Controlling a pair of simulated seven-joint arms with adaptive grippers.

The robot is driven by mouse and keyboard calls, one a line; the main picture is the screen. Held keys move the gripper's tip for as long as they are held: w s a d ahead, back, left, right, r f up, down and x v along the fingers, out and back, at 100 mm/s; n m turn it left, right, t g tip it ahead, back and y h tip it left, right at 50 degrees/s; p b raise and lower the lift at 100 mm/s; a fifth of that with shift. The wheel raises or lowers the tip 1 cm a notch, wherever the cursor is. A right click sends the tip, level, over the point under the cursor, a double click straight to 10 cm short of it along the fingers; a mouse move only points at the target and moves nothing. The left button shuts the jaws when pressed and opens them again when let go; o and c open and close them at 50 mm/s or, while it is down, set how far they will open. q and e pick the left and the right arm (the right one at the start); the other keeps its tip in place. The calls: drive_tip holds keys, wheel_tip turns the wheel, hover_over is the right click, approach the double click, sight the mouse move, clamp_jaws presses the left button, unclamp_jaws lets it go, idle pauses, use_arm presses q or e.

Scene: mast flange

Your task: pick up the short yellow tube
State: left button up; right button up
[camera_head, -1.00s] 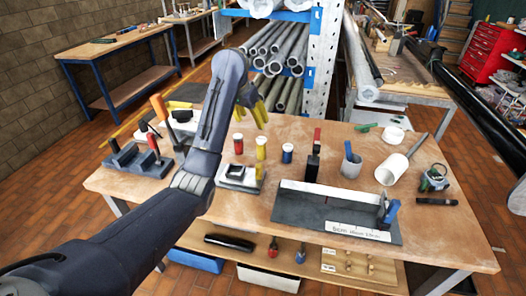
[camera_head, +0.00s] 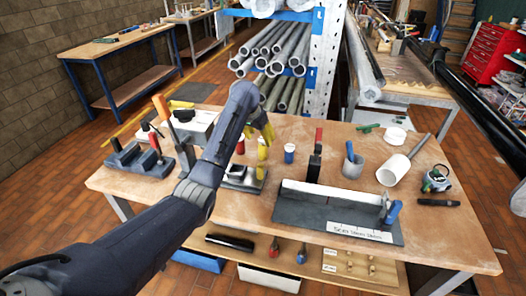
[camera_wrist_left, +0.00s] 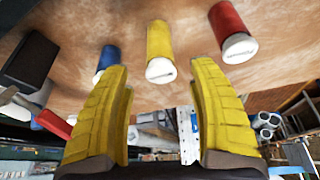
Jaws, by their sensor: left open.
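The short yellow tube (camera_head: 262,152) stands on the wooden table between a red tube (camera_head: 240,146) and a blue tube (camera_head: 289,154). My left gripper (camera_head: 260,130) is open and empty, with its yellow fingers just above and behind the yellow tube in the head view. In the left wrist view the yellow tube (camera_wrist_left: 160,45) lies ahead of the gap between the open fingers (camera_wrist_left: 160,75), its white cap towards me. The blue tube (camera_wrist_left: 109,60) is by the left fingertip, partly covered by it. The red tube (camera_wrist_left: 232,30) is beyond the right fingertip. My right gripper is out of view.
A dark base with a pale block (camera_head: 236,172) stands in front of the tubes, partly behind my arm. A grey tray (camera_head: 300,212) is at front right. A grey cup (camera_head: 353,168) and a white cylinder (camera_head: 392,170) stand farther right.

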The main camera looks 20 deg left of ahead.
sight(262, 140)
use_arm(q)
drive_tip(key=shift+x, duration=2.8)
drive_tip(key=shift+w, duration=0.1)
clamp_jaws()
